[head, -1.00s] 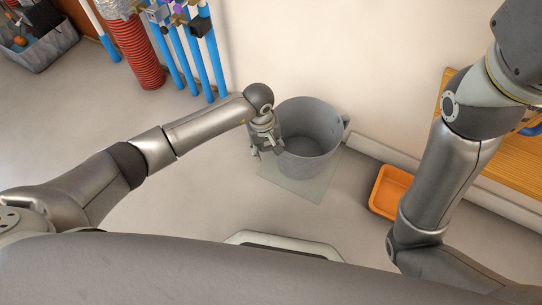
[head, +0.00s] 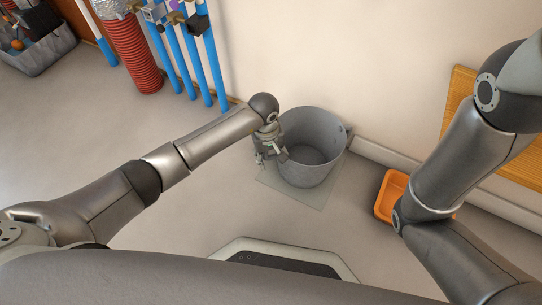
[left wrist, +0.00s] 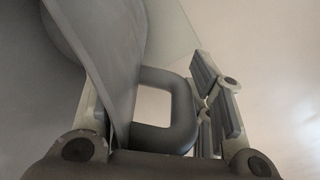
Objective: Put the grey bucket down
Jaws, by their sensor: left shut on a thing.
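The grey bucket (head: 310,174) stands upright with its open top facing up, near the wall and over a pale translucent square (head: 312,199) on the floor. I cannot tell whether its base touches the floor. My left gripper (head: 272,156) is at the bucket's left side, shut on its side handle. In the left wrist view the bucket's wall (left wrist: 112,62) fills the upper left, and the loop-shaped grey handle (left wrist: 184,118) lies between the fingers. My right arm comes in at the right, but its gripper is out of view.
An orange tray (head: 385,204) is on the floor to the right, partly behind my right arm, near a wooden surface (head: 463,100). Blue pipes (head: 200,75) and a red ribbed hose (head: 137,60) stand at the upper left. A grey crate (head: 45,52) is far left. Floor left of the bucket is clear.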

